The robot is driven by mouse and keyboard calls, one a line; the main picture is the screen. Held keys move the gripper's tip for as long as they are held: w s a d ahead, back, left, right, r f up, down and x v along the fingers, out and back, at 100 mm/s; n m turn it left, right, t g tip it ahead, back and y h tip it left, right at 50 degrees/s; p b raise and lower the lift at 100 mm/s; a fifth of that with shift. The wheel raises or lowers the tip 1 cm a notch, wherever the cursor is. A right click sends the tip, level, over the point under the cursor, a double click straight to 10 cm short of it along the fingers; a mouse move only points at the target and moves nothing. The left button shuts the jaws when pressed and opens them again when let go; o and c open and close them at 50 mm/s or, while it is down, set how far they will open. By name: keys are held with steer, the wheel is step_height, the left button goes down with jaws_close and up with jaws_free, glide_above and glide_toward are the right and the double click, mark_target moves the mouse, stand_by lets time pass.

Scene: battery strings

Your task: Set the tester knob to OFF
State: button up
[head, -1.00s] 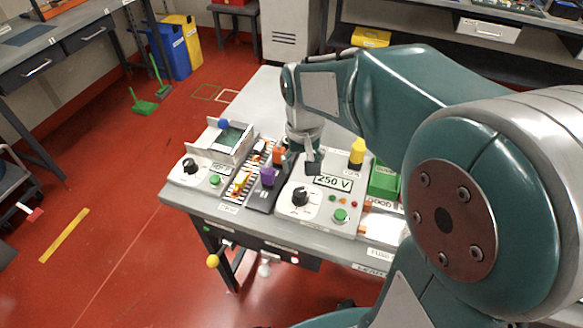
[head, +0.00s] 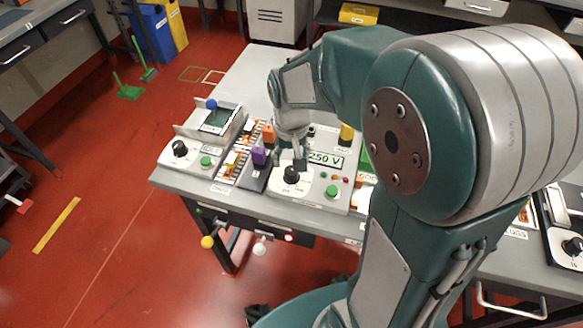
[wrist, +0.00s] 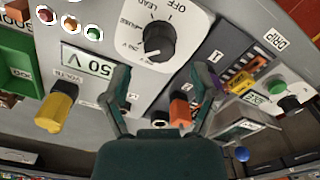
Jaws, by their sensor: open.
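The tester knob (head: 291,175) is black and sits on a white dial on the grey tester panel. The wrist view shows the knob (wrist: 158,40) near the top middle. Labels around it include OFF, LEAD and FUSE. Its pointer seems to face the voltage label, away from OFF. My gripper (head: 291,158) is over the panel, just behind the knob in the head view. In the wrist view my gripper (wrist: 162,75) is open and empty, with the knob just beyond its fingertips.
An orange plug (wrist: 180,110), a purple block (head: 259,155) and a yellow plug (head: 346,133) stand close around the gripper. A green button (head: 332,191) is right of the knob. Another unit with a black knob (head: 180,148) sits at the left end of the bench.

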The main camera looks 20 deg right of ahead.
mark_target(291, 170)
steer(key=shift+f, duration=1.75)
steer(key=c, duration=0.9)
steer(key=m, duration=0.5)
steer(key=shift+m, duration=0.4)
steer(key=shift+c, duration=0.2)
